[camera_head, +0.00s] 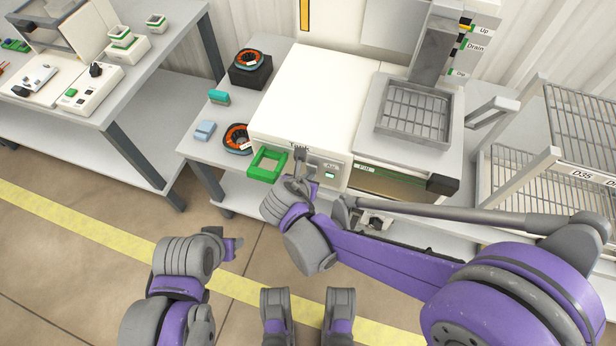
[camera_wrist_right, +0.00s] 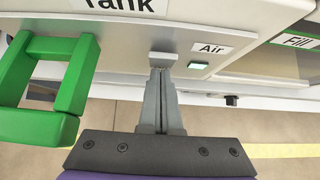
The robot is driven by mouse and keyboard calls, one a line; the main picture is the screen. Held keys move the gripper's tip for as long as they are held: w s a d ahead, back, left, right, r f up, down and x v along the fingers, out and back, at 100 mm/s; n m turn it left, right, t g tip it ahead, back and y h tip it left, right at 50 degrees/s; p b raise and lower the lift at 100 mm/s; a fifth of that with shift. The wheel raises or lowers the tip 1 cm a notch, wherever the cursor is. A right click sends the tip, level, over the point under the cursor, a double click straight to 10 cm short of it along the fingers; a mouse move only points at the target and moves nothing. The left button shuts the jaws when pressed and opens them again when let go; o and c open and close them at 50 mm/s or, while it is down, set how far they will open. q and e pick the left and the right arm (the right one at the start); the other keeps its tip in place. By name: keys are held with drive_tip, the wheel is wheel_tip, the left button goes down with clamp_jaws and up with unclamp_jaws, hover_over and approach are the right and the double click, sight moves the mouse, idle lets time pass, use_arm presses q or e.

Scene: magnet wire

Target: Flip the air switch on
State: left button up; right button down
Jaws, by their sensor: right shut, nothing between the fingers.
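The white machine front (camera_head: 290,100) carries the "Air" label (camera_wrist_right: 212,49), with a small green indicator (camera_wrist_right: 199,65) below it in the right wrist view. A small pale block, apparently the air switch (camera_wrist_right: 164,57), sits left of the label. My right gripper (camera_wrist_right: 160,72) is shut and empty, its tips right at this block; whether they touch it I cannot tell. In the head view my right gripper (camera_head: 300,158) is at the machine front, hiding the switch. My left gripper (camera_head: 234,249) is low at the left, away from the machine; its finger opening is unclear.
A green square handle (camera_head: 267,165) sticks out from the tank front, just left of my right gripper. A fill section (camera_head: 400,184) lies to the right. A wire rack (camera_head: 575,130) stands far right. The floor in front is clear.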

drive_tip(key=shift+r, duration=0.1)
use_arm(q)
drive_tip(key=shift+r+p, duration=0.55)
drive_tip(key=shift+r, duration=0.1)
use_arm(e)
drive_tip(key=shift+r, duration=0.75)
drive_tip(key=shift+s, duration=0.1)
